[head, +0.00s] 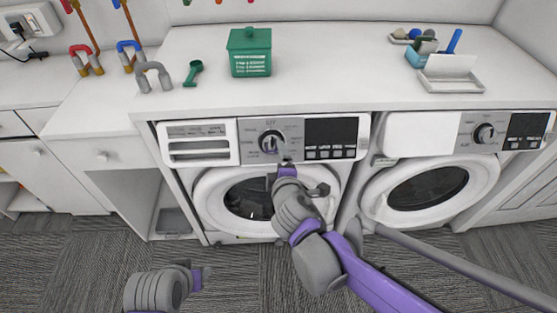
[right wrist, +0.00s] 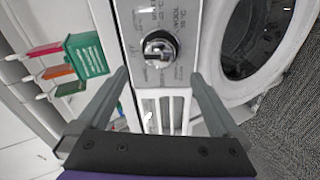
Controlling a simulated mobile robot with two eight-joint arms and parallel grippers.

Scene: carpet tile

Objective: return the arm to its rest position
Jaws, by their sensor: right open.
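My right arm (head: 375,288), grey and purple, reaches in from the lower right in the head view. Its gripper (head: 286,168) is in front of the left washing machine's control panel, just below the round knob (head: 271,142). In the right wrist view the gripper (right wrist: 160,77) is open, with its two fingers spread and nothing held between them. The dark knob (right wrist: 160,48) shows beyond and between the fingertips; contact is not visible. My left gripper (head: 198,278) shows only partly at the bottom left of the head view, over the carpet, and its jaws are unclear.
The left washing machine (head: 213,200) and right washing machine (head: 443,185) stand under a white counter (head: 330,65). On it are a green box (head: 250,57), a green scoop (head: 193,73), several horseshoe-shaped items and a white tray (head: 452,86). Carpet (head: 90,265) in front is clear.

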